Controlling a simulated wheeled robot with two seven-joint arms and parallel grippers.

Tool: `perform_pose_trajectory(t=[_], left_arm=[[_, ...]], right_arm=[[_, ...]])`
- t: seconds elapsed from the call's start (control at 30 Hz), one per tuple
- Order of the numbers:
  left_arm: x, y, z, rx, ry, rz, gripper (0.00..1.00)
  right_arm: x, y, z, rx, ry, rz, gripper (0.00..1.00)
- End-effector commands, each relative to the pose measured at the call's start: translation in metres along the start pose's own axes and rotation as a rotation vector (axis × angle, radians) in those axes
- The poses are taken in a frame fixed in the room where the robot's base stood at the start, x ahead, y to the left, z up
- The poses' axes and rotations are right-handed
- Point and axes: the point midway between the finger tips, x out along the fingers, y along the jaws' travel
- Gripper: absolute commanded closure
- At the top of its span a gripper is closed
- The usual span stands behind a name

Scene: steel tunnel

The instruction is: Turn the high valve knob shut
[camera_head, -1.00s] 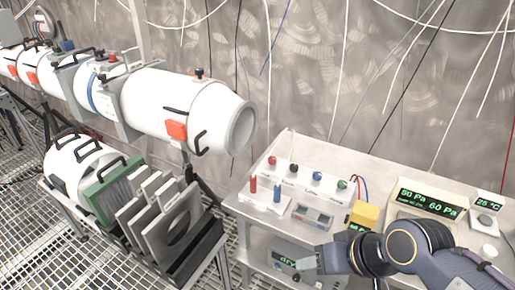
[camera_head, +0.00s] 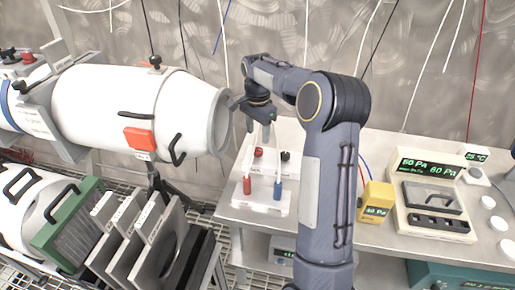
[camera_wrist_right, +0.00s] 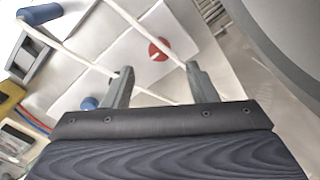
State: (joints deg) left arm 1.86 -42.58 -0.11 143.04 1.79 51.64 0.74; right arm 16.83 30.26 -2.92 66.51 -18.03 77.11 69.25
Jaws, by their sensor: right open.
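The valve panel stands on the white bench. The labels are too small to tell which knob is the high valve. My right gripper (camera_head: 242,112) is open and empty, above and slightly left of the red knob, apart from it. In the right wrist view the open fingers (camera_wrist_right: 158,75) have a round red top (camera_wrist_right: 158,50) beyond them, and a round blue top (camera_wrist_right: 90,103) lies to their left. My left gripper is out of view.
The white tube's open end (camera_head: 219,120) is close beside my right gripper. A yellow meter (camera_head: 376,201) and a pressure display (camera_head: 432,185) are to the right. Thin cables hang nearby.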

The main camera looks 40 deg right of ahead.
Motion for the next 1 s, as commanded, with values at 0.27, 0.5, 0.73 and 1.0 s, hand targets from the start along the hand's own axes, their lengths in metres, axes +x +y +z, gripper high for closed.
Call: perform_pose_trajectory(t=[0.27, 0.5, 0.73, 1.0], left_arm=[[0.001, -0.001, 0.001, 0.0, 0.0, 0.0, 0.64], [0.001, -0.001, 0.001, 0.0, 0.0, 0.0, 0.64], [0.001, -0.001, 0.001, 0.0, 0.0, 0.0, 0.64], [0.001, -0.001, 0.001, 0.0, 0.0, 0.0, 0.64]], right_arm=[[0.045, 0.001, 0.001, -0.002, -0.004, 0.002, 0.48], [0.067, 0.001, 0.001, -0.003, -0.002, -0.001, 0.48], [0.07, 0.0, 0.002, -0.004, -0.002, -0.001, 0.48], [0.069, 0.0, 0.001, -0.004, -0.002, -0.002, 0.75]])
